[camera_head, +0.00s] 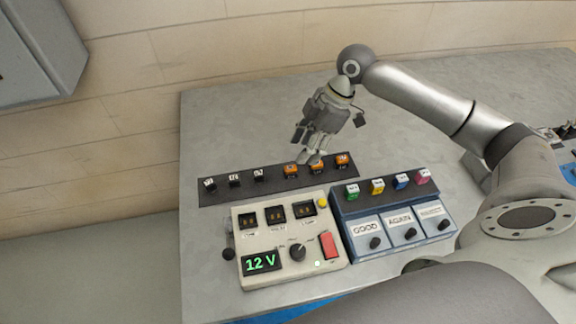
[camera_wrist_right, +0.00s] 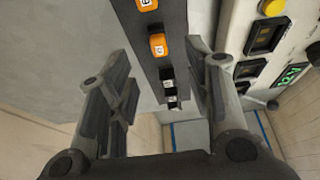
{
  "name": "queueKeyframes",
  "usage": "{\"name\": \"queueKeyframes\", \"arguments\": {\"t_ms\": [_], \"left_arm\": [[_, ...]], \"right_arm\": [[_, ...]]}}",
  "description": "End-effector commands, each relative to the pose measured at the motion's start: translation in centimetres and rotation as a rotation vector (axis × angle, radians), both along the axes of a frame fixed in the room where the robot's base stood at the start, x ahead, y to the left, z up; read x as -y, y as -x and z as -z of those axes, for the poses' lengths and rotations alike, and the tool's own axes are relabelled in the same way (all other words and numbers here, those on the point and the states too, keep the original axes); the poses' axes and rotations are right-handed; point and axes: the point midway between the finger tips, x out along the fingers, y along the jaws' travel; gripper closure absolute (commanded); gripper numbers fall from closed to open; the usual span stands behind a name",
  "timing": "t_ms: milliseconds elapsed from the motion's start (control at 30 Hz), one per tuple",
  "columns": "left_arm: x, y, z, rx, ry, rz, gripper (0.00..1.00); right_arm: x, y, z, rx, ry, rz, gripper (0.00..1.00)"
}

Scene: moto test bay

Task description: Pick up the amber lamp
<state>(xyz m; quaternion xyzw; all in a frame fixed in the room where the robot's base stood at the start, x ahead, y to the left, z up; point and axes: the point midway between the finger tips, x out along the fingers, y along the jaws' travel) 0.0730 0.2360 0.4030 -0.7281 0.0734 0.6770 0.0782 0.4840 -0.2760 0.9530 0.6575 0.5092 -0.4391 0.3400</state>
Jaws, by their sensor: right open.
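Three small amber lamps with white labels stand in the right half of a dark strip: a left one (camera_head: 291,170), a middle one (camera_head: 317,167) and a right one (camera_head: 342,159). My right gripper (camera_head: 310,157) is over the strip near the left and middle ones, pointing down, and partly covers the middle one. In the right wrist view, the open fingers (camera_wrist_right: 158,62) stand either side of the strip, empty, with one amber lamp (camera_wrist_right: 158,46) between them. Another amber lamp (camera_wrist_right: 147,4) is at the top edge. Contact cannot be told. My left gripper is not in view.
Several black pieces (camera_head: 234,180) fill the strip's left half. In front stand a beige 12 V panel (camera_head: 282,270) with a yellow button (camera_head: 323,202) and a blue sorting box (camera_head: 362,225) with colored tags. The grey table (camera_head: 240,120) is clear behind the strip.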

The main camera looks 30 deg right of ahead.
Motion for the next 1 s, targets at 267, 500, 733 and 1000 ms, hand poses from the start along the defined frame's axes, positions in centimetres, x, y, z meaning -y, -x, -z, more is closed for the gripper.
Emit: {"name": "queueKeyframes", "arguments": {"t_ms": [267, 500, 733, 1000], "left_arm": [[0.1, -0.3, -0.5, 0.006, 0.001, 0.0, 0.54], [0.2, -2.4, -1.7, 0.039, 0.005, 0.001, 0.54], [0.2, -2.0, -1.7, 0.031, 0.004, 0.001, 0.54], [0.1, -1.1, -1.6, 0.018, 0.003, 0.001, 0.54]], "right_arm": [[-1.1, -0.3, 2.2, 0.001, 0.0, 0.001, 0.54], [-2.8, -0.7, 5.3, -0.001, 0.0, 0.001, 0.54], [-3.2, -0.9, 6.5, 0.003, 0.002, 0.0, 0.54], [-3.2, -0.9, 6.5, 0.002, 0.002, 0.0, 0.7]]}}
